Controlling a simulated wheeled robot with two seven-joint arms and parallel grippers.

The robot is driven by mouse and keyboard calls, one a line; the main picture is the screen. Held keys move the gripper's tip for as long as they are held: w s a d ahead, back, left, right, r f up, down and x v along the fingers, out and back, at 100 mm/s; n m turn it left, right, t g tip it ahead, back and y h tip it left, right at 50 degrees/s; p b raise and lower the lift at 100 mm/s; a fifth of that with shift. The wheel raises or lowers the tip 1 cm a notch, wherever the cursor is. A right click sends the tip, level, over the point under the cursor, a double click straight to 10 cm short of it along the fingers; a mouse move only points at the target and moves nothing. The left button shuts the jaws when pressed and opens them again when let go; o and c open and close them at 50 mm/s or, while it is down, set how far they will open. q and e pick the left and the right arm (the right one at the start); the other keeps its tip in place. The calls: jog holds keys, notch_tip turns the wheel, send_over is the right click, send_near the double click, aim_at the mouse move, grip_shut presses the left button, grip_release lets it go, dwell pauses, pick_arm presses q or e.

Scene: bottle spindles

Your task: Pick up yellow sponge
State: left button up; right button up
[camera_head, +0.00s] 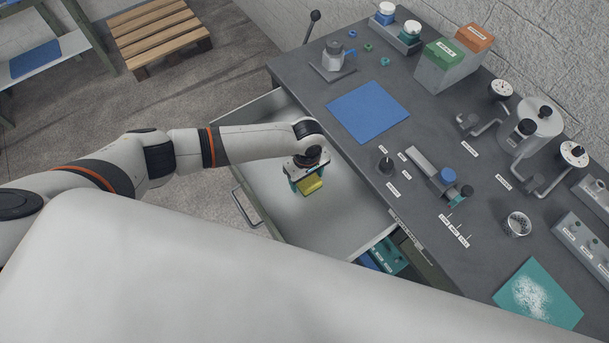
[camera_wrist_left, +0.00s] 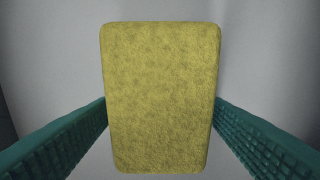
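The yellow sponge (camera_head: 312,186) is at my left gripper (camera_head: 307,181), over the light grey inside of the open drawer (camera_head: 345,222). In the left wrist view the sponge (camera_wrist_left: 160,98) is close and upright in the picture, between the two teal ribbed fingers of the left gripper (camera_wrist_left: 160,115). The fingers meet its left and right edges with no gap showing, so the gripper looks shut on it. The fingertips are hidden by the sponge. Whether the sponge touches the drawer floor cannot be told. My right gripper is not in view.
The dark workbench (camera_head: 345,153) stands right of the drawer, with a blue mat (camera_head: 368,111) and a metal clamp device (camera_head: 435,172) near its edge. A lower drawer with teal and blue items (camera_head: 388,258) shows below. The drawer around the sponge looks empty.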

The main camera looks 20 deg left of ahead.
pick_arm(q)
jog(key=c, duration=0.7)
notch_tip(320, 180, up, 10)
jog(key=shift+r, duration=0.1)
jog(key=shift+c, duration=0.2)
